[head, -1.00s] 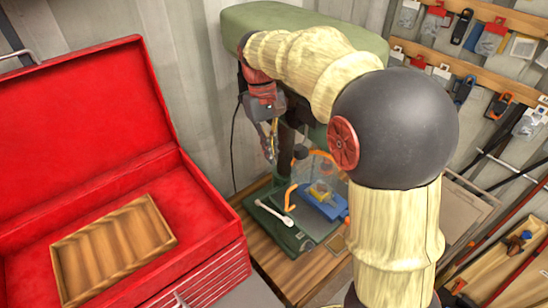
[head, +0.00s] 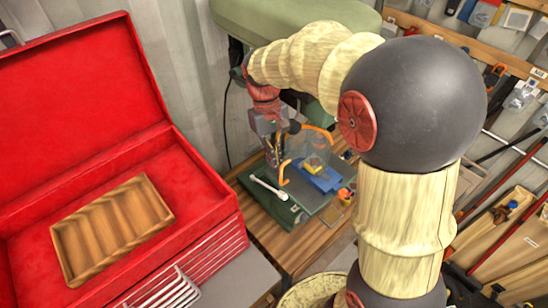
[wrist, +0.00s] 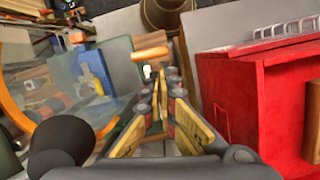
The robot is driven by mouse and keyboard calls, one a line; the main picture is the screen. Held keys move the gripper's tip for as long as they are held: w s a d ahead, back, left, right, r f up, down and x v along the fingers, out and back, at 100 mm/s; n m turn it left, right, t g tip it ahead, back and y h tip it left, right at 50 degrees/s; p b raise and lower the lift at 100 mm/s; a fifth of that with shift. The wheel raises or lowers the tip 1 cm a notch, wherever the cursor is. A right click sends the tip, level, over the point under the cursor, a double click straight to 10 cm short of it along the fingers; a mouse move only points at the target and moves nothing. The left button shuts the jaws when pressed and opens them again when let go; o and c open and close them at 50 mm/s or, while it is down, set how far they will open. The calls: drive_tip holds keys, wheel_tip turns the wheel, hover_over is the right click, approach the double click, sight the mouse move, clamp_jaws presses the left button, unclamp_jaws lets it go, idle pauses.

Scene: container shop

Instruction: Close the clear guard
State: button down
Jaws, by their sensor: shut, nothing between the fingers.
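The clear guard (head: 314,150) is a see-through panel with orange edging at the green drill press, above the press's base. In the wrist view the guard (wrist: 112,82) fills much of the left side, with its curved orange edge (wrist: 12,112) at far left. My gripper (head: 276,166) points down beside the guard's left side in the head view. In the wrist view my gripper (wrist: 162,82) is shut and empty, just right of the clear panel. I cannot tell whether it touches the guard. A blue vise (head: 322,180) holding a yellow piece sits behind the panel.
A red tool chest (head: 205,215) with its lid up and a wooden tray (head: 112,230) inside stands at left. A white-handled tool (head: 268,188) lies on the green base (head: 290,215). Tool racks (head: 510,60) line the right wall.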

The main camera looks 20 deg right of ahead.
drive_tip(key=shift+s, duration=0.1)
drive_tip(key=s+d+n+t+h, duration=0.1)
drive_tip(key=s+d+n+h, duration=0.1)
drive_tip(key=s+d+n, duration=0.7)
drive_tip(key=w+d+n+t+p, duration=0.2)
drive_tip(key=d+n+p, duration=0.3)
drive_tip(key=d+n, duration=0.5)
drive_tip(key=shift+w+n+t, duration=0.3)
drive_tip(key=shift+w, duration=0.05)
idle(0.7)
drive_tip(key=shift+d, duration=0.1)
idle(0.4)
